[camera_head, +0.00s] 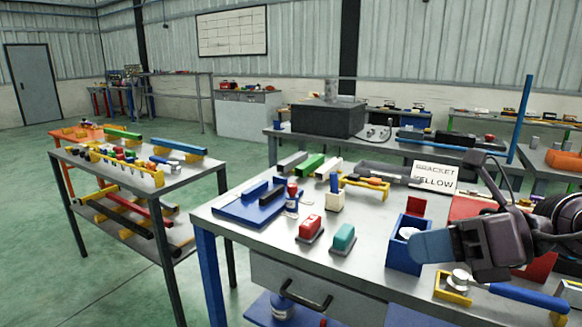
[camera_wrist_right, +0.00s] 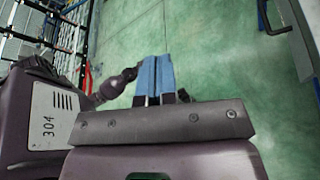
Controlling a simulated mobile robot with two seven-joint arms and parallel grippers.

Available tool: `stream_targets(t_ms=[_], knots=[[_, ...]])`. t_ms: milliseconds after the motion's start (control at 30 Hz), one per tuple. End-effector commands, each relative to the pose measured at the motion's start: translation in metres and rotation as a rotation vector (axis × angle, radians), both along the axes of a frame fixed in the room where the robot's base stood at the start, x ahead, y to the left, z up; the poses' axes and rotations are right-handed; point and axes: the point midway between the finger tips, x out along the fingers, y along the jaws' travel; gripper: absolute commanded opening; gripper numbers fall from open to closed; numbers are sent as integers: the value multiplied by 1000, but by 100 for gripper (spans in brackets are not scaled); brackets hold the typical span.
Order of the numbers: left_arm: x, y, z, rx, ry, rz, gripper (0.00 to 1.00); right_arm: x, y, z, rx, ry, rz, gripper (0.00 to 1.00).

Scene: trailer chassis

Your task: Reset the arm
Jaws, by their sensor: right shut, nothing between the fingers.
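My right gripper (camera_head: 428,246) comes in from the right edge in the head view, above the right part of the workbench (camera_head: 345,268). Its blue fingers are together and hold nothing. In the right wrist view the closed fingers (camera_wrist_right: 155,78) point out over bare green floor. My left gripper is not seen in the head view. A purple part of my own body fills the left of the wrist view.
The workbench carries a blue box (camera_head: 404,254) close by the gripper, a red block (camera_head: 311,228), a teal block (camera_head: 343,237), a "BRACKET YELLOW" sign (camera_head: 433,177) and a yellow bracket (camera_head: 452,288). A cart (camera_head: 190,180) stands left, with open floor between.

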Motion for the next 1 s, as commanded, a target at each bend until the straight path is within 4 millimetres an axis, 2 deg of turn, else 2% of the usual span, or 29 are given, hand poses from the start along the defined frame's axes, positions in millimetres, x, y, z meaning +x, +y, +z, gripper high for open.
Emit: stream_targets(t_ms=[33, 167, 267, 367, 533, 667, 767, 867, 1000], knots=[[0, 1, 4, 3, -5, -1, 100, 5, 3, 6, 153, 69, -38, 0], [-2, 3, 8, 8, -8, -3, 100, 26, -3, 9, 501, 251, -167, 0], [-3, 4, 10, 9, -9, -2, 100, 44, -18, -1, 733, 395, -291, 0], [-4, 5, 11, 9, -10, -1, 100, 60, -38, -24, 938, 546, -431, 0], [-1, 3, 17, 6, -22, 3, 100, 71, -73, -88, 1232, 810, -691, 0], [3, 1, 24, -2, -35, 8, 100, 62, -94, -151, 1416, 1014, -893, 0], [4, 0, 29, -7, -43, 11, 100, 44, -105, -202, 1540, 1167, -1042, 0], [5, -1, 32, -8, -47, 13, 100, 17, -111, -251, 1652, 1314, -1181, 0], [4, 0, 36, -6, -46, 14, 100, -32, -109, -311, 1801, 1496, -1337, 0]])
